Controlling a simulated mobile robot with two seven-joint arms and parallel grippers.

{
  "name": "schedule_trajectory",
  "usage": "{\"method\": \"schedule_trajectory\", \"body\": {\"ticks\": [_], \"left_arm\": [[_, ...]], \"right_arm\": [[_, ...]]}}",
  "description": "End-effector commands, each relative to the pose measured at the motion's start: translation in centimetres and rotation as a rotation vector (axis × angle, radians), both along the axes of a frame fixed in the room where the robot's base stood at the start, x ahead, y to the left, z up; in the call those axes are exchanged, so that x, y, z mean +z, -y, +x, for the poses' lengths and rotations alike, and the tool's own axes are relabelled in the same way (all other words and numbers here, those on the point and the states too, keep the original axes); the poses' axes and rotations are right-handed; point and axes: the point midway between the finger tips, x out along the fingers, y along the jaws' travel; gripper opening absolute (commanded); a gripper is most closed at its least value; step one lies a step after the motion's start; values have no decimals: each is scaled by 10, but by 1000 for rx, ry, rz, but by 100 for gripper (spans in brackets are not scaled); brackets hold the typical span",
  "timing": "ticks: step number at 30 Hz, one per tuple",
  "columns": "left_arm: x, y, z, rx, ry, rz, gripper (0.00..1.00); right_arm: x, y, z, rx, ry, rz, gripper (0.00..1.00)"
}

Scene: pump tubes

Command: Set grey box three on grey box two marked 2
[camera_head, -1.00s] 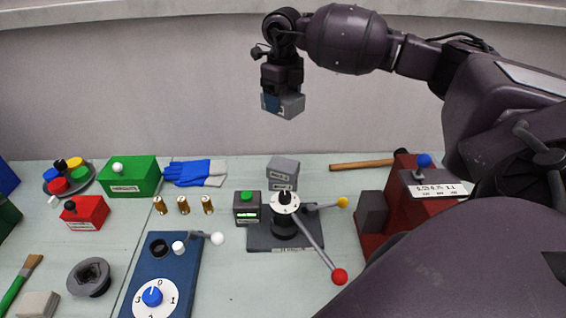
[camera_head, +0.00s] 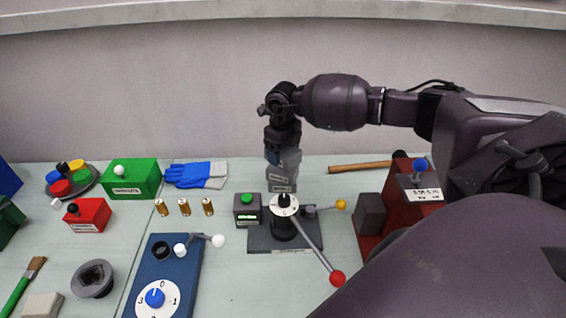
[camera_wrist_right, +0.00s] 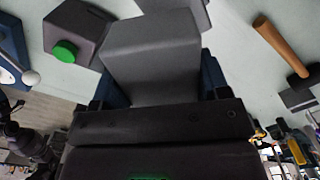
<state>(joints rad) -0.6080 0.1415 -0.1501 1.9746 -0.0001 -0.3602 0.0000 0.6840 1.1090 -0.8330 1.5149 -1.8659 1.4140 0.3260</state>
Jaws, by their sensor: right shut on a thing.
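My right gripper (camera_head: 283,152) points down and is shut on grey box three (camera_head: 282,171), a small grey block with a white label. It holds the block directly over grey box two (camera_head: 282,187), whose label shows just below. I cannot tell whether the two boxes touch. In the right wrist view grey box three (camera_wrist_right: 155,60) fills the space between the blue fingers, and part of another grey block (camera_wrist_right: 180,8), probably grey box two, shows beyond it. My left gripper is not in view.
A grey box with a green button (camera_head: 247,208) stands close at the left. A dark base with a red-knobbed lever (camera_head: 337,278) stands just in front. A wooden handle (camera_head: 360,168) lies at the right, near a red machine (camera_head: 385,210). Blue gloves (camera_head: 195,174) lie at the left.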

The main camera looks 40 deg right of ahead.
Motion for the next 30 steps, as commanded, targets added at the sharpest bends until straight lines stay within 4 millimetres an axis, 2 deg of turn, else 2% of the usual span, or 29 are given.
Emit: {"method": "schedule_trajectory", "body": {"ticks": [5,15,26,27,30], "left_arm": [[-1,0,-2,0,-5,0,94],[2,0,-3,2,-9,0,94],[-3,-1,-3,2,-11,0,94],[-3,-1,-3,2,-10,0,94],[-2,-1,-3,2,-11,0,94]], "right_arm": [[-8,0,0,0,0,0,41],[-46,0,0,0,1,0,41],[-50,0,0,1,2,-1,41],[-50,0,0,0,1,-1,70],[-50,0,0,1,1,-1,86]]}}
